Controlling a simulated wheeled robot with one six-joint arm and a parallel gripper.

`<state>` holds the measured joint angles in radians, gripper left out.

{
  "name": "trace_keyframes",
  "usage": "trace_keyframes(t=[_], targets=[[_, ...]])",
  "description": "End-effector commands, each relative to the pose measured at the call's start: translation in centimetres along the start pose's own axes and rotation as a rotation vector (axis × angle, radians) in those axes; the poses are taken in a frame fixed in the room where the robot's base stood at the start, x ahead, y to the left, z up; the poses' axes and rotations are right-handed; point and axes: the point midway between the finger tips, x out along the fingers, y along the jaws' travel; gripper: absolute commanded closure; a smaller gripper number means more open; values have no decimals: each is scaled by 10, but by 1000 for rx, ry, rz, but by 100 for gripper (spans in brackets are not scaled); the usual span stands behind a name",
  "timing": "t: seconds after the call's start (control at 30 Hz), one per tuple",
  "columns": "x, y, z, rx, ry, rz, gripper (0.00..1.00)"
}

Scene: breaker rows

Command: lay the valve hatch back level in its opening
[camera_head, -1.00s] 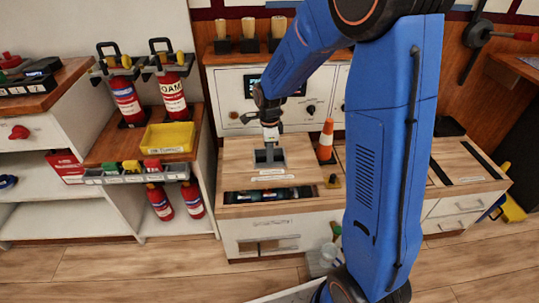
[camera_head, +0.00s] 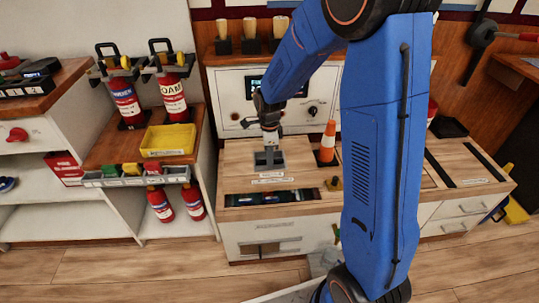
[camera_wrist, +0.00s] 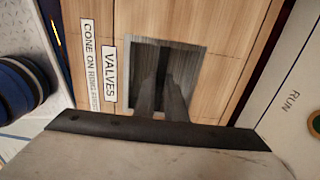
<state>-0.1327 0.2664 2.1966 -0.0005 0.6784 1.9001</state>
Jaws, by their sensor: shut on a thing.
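A dark cylinder lies in the front slot (camera_head: 272,197). A yellow tray (camera_head: 168,140) and extinguishers (camera_head: 173,98) stand left. A panel with knobs (camera_head: 236,90) rises behind. My arm covers the counter's middle right.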

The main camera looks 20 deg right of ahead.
Motion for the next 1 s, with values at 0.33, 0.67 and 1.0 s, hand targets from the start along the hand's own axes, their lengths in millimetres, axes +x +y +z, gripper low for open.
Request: trace_keyframes(t=[0.33, 0.67, 1.0], targets=[[26, 0, 0, 0, 0, 0, 100], [36, 0, 0, 0, 0, -1, 100], [36, 0, 0, 0, 0, -1, 100]])
